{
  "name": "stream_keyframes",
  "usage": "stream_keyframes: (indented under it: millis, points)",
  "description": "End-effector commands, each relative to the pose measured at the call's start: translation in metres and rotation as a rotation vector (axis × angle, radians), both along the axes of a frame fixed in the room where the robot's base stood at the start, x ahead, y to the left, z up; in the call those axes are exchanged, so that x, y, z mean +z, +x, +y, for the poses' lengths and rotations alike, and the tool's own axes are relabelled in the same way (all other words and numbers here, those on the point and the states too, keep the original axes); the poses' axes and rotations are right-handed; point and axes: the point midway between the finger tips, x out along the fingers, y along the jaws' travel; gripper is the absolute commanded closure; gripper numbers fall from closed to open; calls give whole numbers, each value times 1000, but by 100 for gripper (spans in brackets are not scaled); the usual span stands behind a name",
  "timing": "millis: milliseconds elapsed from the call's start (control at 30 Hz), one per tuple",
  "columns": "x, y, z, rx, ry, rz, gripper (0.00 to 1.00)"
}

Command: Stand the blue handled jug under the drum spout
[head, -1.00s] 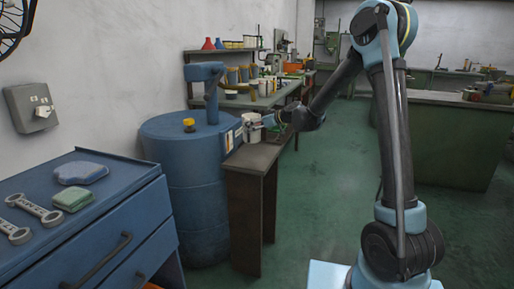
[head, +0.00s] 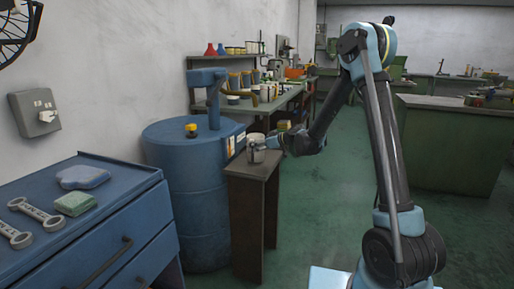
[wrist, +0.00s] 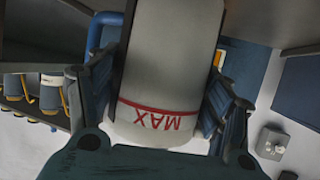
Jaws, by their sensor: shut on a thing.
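My gripper (head: 271,146) is shut on a pale jug (head: 256,155), with a finger on either side of it in the wrist view. There the jug (wrist: 168,60) appears upside down, with a red line and the word MAX. A blue curved bar (wrist: 95,30) beside it looks like its handle. In the head view the jug is upright over the top of a dark stand (head: 254,210); I cannot tell whether its base touches. The blue drum (head: 190,205) stands just left of the stand. Its spout is too small to make out clearly near the jug.
A blue pump head (head: 207,78) and a yellow cap (head: 191,130) are on the drum. A blue tool cabinet (head: 110,240) stands in the left foreground. A crowded workbench (head: 270,105) runs behind. Green floor (head: 330,220) is clear right of the stand.

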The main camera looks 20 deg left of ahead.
Motion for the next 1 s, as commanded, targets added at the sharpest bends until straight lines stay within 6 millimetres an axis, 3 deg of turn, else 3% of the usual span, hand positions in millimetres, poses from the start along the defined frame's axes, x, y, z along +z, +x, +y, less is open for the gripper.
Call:
stream_keyframes:
  millis: [33,67,133,633,1000]
  points:
    - [-1,0,0,0,0,0,60]
    - [-1,0,0,0,0,0,21]
    - [-1,0,0,0,0,0,7]
    - [3,-1,-3,0,0,0,7]
    - [25,-19,-56,-2,0,0,7]
